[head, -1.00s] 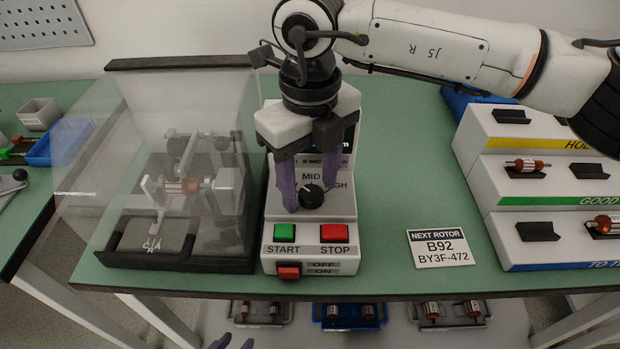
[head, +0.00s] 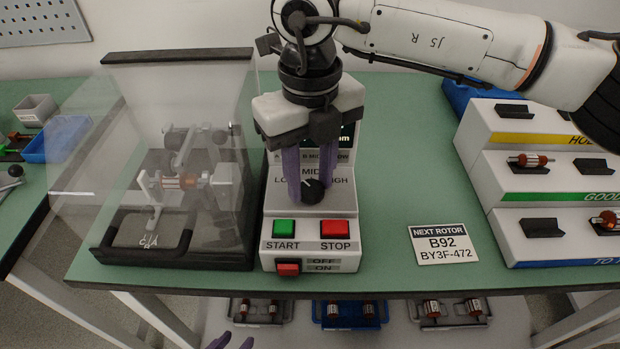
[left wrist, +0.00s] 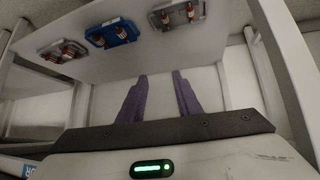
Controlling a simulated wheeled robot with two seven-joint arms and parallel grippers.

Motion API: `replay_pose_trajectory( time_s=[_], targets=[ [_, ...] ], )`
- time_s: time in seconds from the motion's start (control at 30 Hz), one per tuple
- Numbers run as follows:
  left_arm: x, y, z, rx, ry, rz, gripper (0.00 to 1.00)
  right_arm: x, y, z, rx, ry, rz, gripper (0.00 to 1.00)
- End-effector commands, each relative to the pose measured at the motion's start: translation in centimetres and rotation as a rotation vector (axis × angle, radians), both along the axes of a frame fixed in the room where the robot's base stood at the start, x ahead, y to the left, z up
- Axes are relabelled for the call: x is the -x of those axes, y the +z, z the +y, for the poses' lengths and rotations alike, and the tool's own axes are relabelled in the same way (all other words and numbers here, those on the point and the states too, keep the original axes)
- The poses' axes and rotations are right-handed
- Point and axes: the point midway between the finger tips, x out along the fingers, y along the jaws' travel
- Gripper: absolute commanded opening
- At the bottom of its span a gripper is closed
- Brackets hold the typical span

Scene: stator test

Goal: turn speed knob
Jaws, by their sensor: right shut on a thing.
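The black speed knob (head: 313,192) is on the white control box (head: 346,205), below the words LOW, MID and HIGH. My right gripper (head: 309,190) comes down from above, its purple fingers shut on the knob. The fingers hide part of the knob and the lettering, and the knob's exact setting is hard to read. My left gripper (head: 231,342) shows only its purple fingertips at the bottom edge, below the table. In the left wrist view the left gripper (left wrist: 160,78) is open and empty, fingers apart.
Green START (head: 284,228) and red STOP (head: 334,229) buttons and a red OFF/ON switch (head: 289,269) lie below the knob. A clear-covered test fixture (head: 245,150) holding a rotor stands left. A NEXT ROTOR card (head: 440,245) and stepped rack (head: 485,190) are right.

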Motion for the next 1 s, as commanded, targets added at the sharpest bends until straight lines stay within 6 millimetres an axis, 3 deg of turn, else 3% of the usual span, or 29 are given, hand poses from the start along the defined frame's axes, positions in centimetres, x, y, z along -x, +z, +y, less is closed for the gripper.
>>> replay_pose_trajectory(
  time_s=[0.6,1.0],
  targets=[
    [-0.6,-2.7,-0.9,0.012,-0.013,-0.014,0.31,-0.1,-0.1,-0.1,-0.002,-0.52,-0.004,0.11],
    [-0.3,-3.4,-0.9,0.017,-0.012,-0.014,0.31,-0.1,0.1,-0.2,-0.002,-0.702,-0.003,0.11]
  ],
)
